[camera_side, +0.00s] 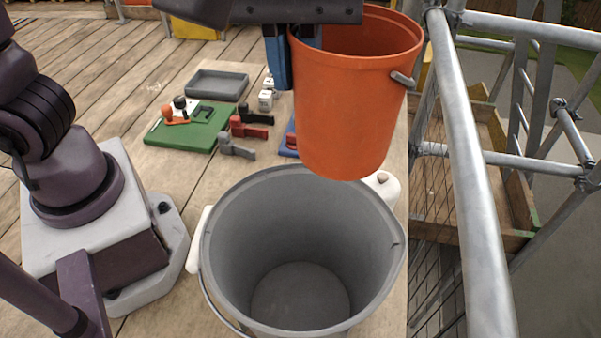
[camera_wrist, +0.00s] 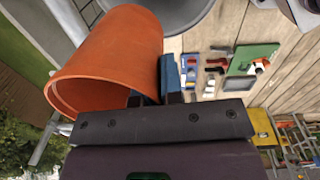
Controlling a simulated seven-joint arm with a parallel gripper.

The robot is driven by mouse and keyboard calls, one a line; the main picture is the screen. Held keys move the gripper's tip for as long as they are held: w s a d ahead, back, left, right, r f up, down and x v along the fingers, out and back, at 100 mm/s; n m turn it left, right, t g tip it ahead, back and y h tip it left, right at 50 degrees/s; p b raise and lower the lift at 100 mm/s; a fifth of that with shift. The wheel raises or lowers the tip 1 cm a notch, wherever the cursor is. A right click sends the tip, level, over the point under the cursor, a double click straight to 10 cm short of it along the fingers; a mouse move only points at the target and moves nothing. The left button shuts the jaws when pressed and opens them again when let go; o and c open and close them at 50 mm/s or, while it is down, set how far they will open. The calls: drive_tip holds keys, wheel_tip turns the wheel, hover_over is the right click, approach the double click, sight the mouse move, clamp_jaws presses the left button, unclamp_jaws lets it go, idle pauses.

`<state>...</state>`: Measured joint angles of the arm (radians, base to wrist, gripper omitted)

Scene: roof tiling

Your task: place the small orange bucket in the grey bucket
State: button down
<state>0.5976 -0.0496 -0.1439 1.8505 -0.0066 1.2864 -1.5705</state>
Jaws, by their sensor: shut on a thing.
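The small orange bucket (camera_side: 348,110) hangs upright in the air in the side view, above and behind the grey bucket's far rim. My gripper (camera_side: 290,50) is shut on its left rim, with a blue finger on the outside of the wall. In the wrist view the orange bucket (camera_wrist: 120,60) fills the upper left, held at its rim by my gripper (camera_wrist: 155,90). The grey bucket (camera_side: 225,230) stands open and empty on the wooden deck in the side view. Only part of the grey bucket (camera_wrist: 180,18) shows at the top of the wrist view.
A green board (camera_side: 190,135) with tools, a grey tray (camera_side: 217,84) and several clamps lie on the deck behind the grey bucket. A white object (camera_side: 383,186) sits by its far right rim. Metal scaffold rails (camera_side: 465,170) stand on the right.

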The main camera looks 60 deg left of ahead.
drive_tip(key=s+d+m, duration=0.3)
drive_tip(key=s+d, duration=0.1)
wheel_tip(320, 180, down, 23)
idle(0.5)
drive_tip(key=shift+w, duration=0.1)
drive_tip(key=shift+f, duration=0.6)
drive_tip(key=c, duration=1.3)
unclamp_jaws()
drive_tip(key=shift+o, duration=0.2)
